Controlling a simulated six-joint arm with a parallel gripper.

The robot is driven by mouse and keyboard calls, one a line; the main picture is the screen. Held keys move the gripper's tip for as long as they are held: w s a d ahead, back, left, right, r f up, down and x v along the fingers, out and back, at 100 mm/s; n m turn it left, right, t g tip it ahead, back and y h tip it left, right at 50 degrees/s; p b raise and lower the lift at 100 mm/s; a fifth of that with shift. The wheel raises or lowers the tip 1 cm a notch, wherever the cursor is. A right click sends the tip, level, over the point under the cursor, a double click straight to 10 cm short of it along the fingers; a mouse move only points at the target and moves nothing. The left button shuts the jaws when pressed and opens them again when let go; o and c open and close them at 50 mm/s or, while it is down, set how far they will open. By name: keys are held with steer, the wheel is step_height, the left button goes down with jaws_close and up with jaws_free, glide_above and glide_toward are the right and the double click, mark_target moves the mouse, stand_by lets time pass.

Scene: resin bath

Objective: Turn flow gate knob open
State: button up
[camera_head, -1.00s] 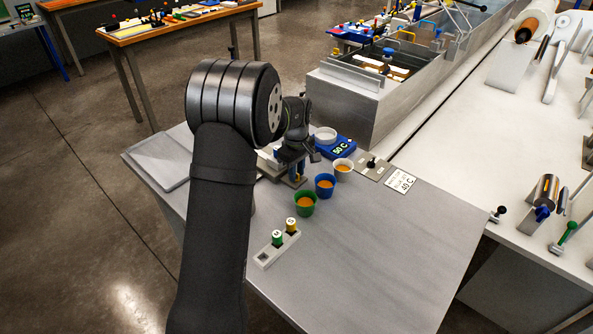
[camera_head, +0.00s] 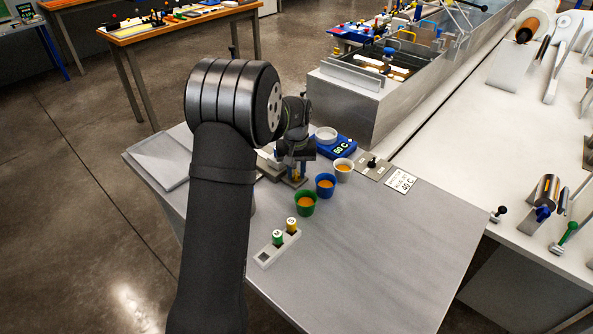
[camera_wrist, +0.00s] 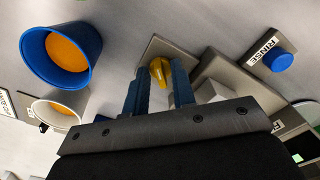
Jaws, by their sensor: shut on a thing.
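A yellow knob (camera_wrist: 160,71) on a grey square plate (camera_wrist: 153,47) shows in the wrist view between my gripper's two blue fingers. I take it for the flow gate knob; no label for it is readable. My gripper (camera_wrist: 158,78) is shut on this knob, one finger on each side. In the head view my gripper (camera_head: 296,175) points down at the table behind the cups, and the knob is mostly hidden there.
Blue (camera_head: 325,186), green (camera_head: 305,205) and white (camera_head: 343,170) cups of orange liquid stand close by. A blue display unit (camera_head: 341,148) is behind. A RINSE button (camera_wrist: 281,62) sits right in the wrist view. The table's front right is clear.

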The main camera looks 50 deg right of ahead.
steer(key=m, duration=0.4)
steer(key=shift+w+m, duration=0.1)
steer(key=shift+m, duration=2.1)
steer(key=o, duration=0.6)
steer(key=shift+o, duration=0.2)
steer(key=shift+r, duration=0.1)
step_height(320, 180, up, 17)
steer(key=shift+r, duration=0.15)
